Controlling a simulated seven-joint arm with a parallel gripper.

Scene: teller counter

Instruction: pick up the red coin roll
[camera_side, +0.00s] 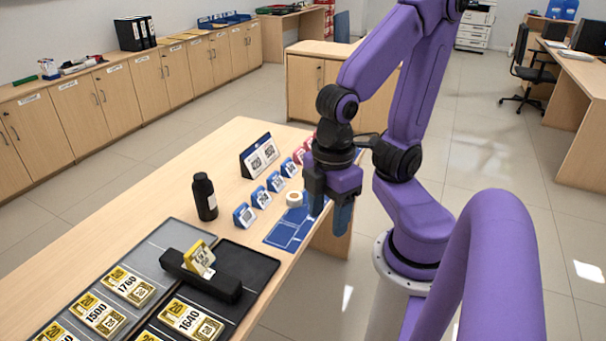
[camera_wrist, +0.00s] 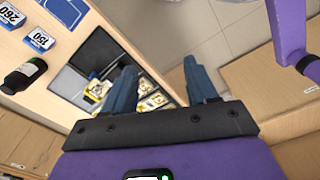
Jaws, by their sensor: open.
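My gripper (camera_side: 329,204) is open at the right edge of the wooden table in the side view. Its two blue fingers stand apart with nothing between them in the wrist view (camera_wrist: 160,68). Small red-faced items (camera_side: 299,156) stand at the back of a row of blue ones, just left of my gripper and partly hidden by it. I cannot tell whether one is the red coin roll. No red roll shows in the wrist view.
Blue-and-white labelled items (camera_side: 259,197) stand in a row. A cream ring (camera_side: 294,199) lies beside a blue mat (camera_side: 283,236). A black bottle (camera_side: 204,197) stands left. Dark trays (camera_side: 255,264) hold yellow bundles near a black bar (camera_side: 215,283). The table's left part is bare.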

